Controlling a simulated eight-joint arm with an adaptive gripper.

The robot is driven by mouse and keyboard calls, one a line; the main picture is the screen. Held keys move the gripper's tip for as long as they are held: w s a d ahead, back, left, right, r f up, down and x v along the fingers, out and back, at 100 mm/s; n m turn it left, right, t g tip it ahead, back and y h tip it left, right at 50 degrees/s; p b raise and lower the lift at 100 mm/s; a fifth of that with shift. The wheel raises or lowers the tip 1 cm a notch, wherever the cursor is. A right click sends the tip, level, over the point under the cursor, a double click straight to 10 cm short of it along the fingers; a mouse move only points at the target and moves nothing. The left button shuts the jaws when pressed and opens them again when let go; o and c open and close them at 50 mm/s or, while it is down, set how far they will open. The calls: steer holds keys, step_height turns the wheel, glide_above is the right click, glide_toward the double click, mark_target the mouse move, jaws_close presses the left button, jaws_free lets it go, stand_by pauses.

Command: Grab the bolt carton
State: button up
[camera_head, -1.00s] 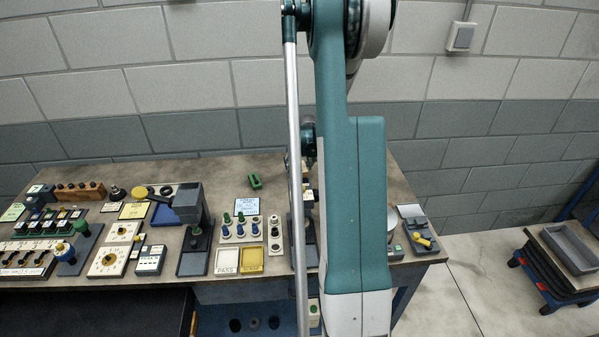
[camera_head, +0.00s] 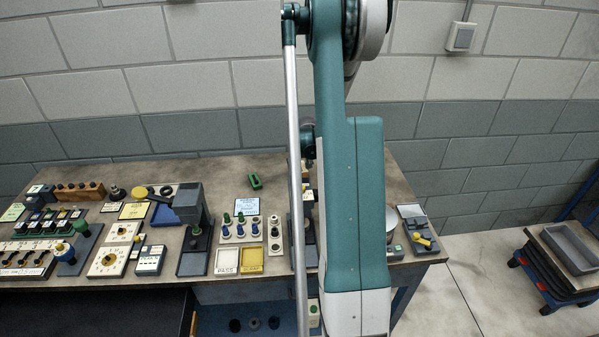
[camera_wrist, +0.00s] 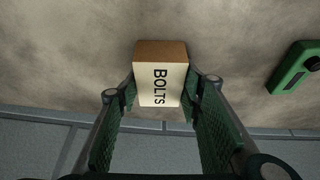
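The bolt carton (camera_wrist: 159,86) is a small box with a pale face lettered "BOLTS" and a brown side. It shows in the wrist view on the mottled bench top, between the fingertips of my gripper (camera_wrist: 160,88). The two green ribbed fingers stand apart, one close along each side of the carton. I cannot tell whether the pads touch it or a thin gap is left. In the head view my own arm hides the gripper and the carton.
A green device (camera_wrist: 296,67) lies to the right of the gripper in the wrist view. The bench top (camera_head: 404,180) holds several fixtures and trays left of my arm, and a dark device with yellow parts (camera_head: 417,230) at the right. A grey tray (camera_head: 570,248) stands on a cart.

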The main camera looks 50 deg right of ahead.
mark_target(299, 167)
steer(key=shift+c, duration=0.8)
steer(key=shift+r, duration=0.1)
steer(key=shift+r, duration=4.9)
